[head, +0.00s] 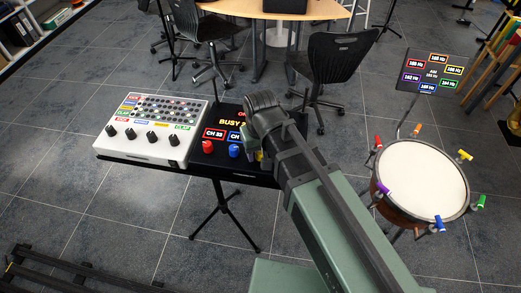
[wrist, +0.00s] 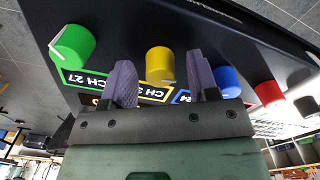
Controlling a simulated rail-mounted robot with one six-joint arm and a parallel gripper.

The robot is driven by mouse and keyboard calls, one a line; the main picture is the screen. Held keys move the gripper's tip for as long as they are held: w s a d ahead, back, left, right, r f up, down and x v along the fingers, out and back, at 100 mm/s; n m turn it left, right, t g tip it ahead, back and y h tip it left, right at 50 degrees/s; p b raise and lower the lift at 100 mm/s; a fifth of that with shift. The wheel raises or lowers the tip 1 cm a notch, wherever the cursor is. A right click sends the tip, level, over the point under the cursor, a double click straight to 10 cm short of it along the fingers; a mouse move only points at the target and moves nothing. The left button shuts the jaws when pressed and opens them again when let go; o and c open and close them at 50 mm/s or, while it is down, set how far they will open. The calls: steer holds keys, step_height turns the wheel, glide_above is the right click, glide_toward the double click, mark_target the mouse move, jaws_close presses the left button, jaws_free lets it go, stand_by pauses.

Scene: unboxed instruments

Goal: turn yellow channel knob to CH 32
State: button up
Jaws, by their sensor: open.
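The yellow channel knob (wrist: 160,64) stands on the black panel between my gripper's two purple fingers in the wrist view. My gripper (wrist: 162,82) is open, with one finger to each side of the knob and a visible gap at each side. A yellow-framed label (wrist: 150,92) by the knob starts with CH 3; its last digit is hidden or unreadable. In the head view only a sliver of the yellow knob (head: 259,156) shows, because my arm covers that part of the panel. The knob's pointer direction is unclear.
In the wrist view a green knob (wrist: 74,46) labelled CH 27 is left, and a blue knob (wrist: 228,81) and red knob (wrist: 268,93) are right. The white mixer (head: 150,145) is left of the panel in the head view. A drum (head: 425,175) stands right.

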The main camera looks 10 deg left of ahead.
mark_target(261, 153)
step_height(261, 153, up, 10)
steer(key=p, duration=1)
steer(key=shift+r, duration=0.25)
steer(key=w+d+m, duration=0.1)
steer(key=d+m, duration=0.5)
steer(key=d, duration=2.1)
steer(key=shift+w+d, duration=0.15)
steer(key=shift+w, duration=0.05)
